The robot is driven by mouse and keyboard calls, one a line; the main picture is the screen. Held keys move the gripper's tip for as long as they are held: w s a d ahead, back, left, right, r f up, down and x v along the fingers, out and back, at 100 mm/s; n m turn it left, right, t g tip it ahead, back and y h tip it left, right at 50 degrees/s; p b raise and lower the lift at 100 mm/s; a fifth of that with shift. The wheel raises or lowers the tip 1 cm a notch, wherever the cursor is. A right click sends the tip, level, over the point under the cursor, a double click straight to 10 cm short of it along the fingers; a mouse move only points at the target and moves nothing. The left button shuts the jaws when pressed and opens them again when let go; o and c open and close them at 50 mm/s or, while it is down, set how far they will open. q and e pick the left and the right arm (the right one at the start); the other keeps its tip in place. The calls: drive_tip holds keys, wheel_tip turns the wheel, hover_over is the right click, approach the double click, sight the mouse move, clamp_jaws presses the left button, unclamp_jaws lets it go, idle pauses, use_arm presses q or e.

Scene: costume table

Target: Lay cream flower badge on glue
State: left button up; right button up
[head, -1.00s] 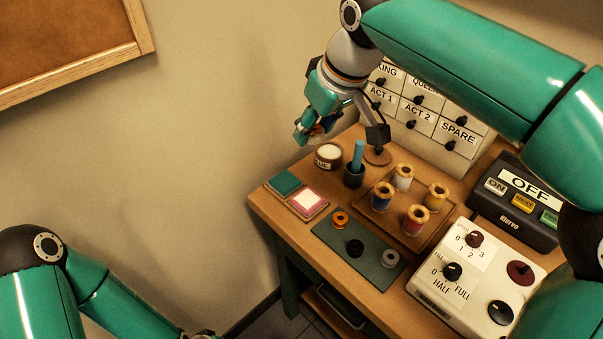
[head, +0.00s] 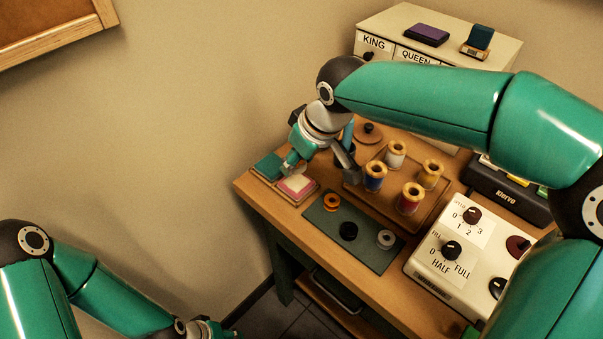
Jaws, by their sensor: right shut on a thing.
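My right gripper (head: 298,168) is low over the table's left end, at the back edge of a pink square pad (head: 298,187). The pad has a pale patch on top that looks like glue. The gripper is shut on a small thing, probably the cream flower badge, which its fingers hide. I cannot tell whether it touches the pad. The labelled glue pot is hidden behind the gripper. My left gripper (head: 210,329) is only partly in view at the bottom edge, away from the table; its jaws cannot be made out.
A teal pad (head: 268,166) lies beside the pink one. Several thread spools stand on a wooden tray (head: 420,222) to the right. A dark mat (head: 355,243) with bobbins lies in front. A white control box (head: 440,275) and labelled drawers (head: 374,44) stand further right and behind.

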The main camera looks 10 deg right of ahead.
sight(301, 171)
drive_tip(key=shift+f, duration=2.15)
drive_tip(key=o, duration=0.9)
drive_tip(key=shift+f, duration=0.1)
drive_tip(key=shift+o, duration=0.2)
drive_tip(key=v, duration=1.2)
